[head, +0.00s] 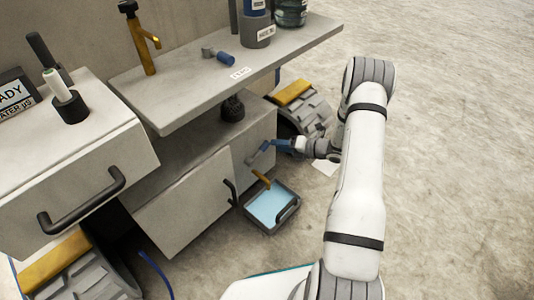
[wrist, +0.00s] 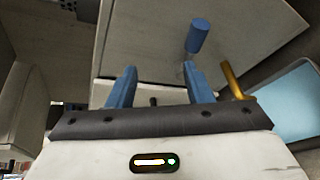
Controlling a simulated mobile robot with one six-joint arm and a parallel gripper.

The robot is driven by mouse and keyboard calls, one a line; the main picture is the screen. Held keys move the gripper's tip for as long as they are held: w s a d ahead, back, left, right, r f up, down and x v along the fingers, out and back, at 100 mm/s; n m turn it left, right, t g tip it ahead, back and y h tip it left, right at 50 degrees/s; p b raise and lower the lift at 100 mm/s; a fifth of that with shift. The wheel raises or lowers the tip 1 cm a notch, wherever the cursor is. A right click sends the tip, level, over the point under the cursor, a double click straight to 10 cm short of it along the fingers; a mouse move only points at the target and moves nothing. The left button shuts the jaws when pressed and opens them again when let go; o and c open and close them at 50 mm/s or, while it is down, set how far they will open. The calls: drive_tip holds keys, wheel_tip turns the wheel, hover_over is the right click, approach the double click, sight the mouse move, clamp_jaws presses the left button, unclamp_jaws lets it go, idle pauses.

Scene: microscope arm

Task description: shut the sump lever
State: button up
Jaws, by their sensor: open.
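The sump lever has a blue handle (wrist: 198,36) on a thin grey stem, partly hidden by my right finger in the wrist view. In the head view the lever (head: 257,154) sticks out at a slant from the front of the lower cabinet, above a brass spout (head: 262,179). The spout also shows in the wrist view (wrist: 236,82). My gripper (head: 277,145) is close to the lever on its right. In the wrist view my gripper (wrist: 160,68) has its two blue fingers apart with nothing held between them. I cannot tell whether a finger touches the lever.
A dark tray (head: 285,214) of light blue liquid lies on the floor below the spout. The lower cabinet (head: 185,204) has a black handle. A shelf (head: 180,95) overhangs it, with a brass tap and another blue-handled fitting (head: 222,57). Open floor lies to the right.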

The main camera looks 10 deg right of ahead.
sight(267, 147)
wheel_tip(267, 147, down, 5)
drive_tip(key=w+d+m+t, duration=0.1)
drive_tip(key=d+m+t, duration=0.1)
drive_tip(key=m, duration=0.1)
drive_tip(key=shift+h, duration=0.4)
drive_tip(key=b+x, duration=0.3)
drive_tip(key=x, duration=0.4)
drive_tip(key=shift+w+a, duration=0.15)
drive_tip(key=shift+w, duration=0.05)
drive_tip(key=shift+c, duration=0.4)
clamp_jaws()
